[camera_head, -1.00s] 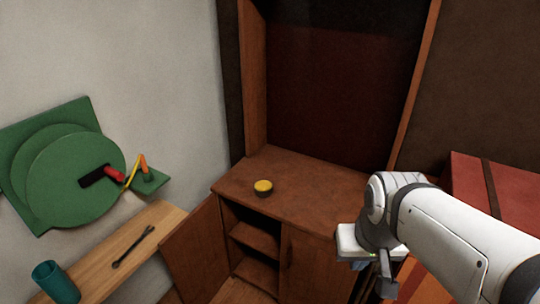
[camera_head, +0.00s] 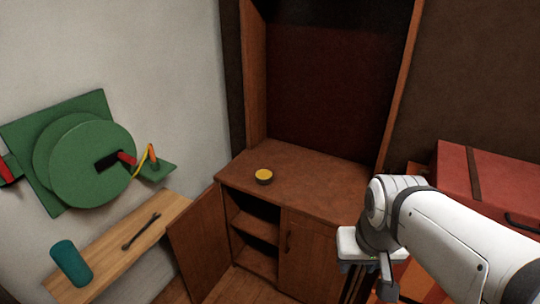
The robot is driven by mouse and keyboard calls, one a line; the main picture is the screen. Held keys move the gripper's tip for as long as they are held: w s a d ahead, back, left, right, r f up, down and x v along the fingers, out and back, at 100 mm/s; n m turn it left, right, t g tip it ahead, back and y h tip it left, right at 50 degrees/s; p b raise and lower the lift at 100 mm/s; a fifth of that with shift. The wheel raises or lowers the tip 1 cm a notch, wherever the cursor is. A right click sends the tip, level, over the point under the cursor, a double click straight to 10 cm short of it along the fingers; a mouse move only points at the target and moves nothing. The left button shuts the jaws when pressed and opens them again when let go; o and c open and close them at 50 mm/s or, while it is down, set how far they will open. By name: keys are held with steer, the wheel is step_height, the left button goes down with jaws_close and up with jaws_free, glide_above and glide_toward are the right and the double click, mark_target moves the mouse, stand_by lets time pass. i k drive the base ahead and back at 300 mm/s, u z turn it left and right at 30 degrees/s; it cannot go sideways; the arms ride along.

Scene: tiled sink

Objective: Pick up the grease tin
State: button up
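The grease tin, a small round dark tin with a yellow top (camera_head: 264,176), sits upright on the brown wooden cabinet top (camera_head: 310,190), left of its middle. My gripper (camera_head: 386,290) is at the lower right, at the end of my white arm, in front of and to the right of the cabinet. It is well apart from the tin. Its fingers are small and partly hidden by the wrist, so I cannot tell if they are open.
The cabinet's left door (camera_head: 200,243) stands open. A wooden shelf (camera_head: 105,250) on the left holds a wrench (camera_head: 141,231) and a teal cup (camera_head: 71,263). A red chest (camera_head: 490,185) stands at the right. The cabinet top around the tin is clear.

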mark_target(263, 177)
steer(key=k, duration=0.95)
steer(key=u, duration=0.7)
steer(key=i, duration=0.85)
steer(key=u, duration=0.4)
steer(key=i, duration=1.45)
steer(key=z, duration=0.9)
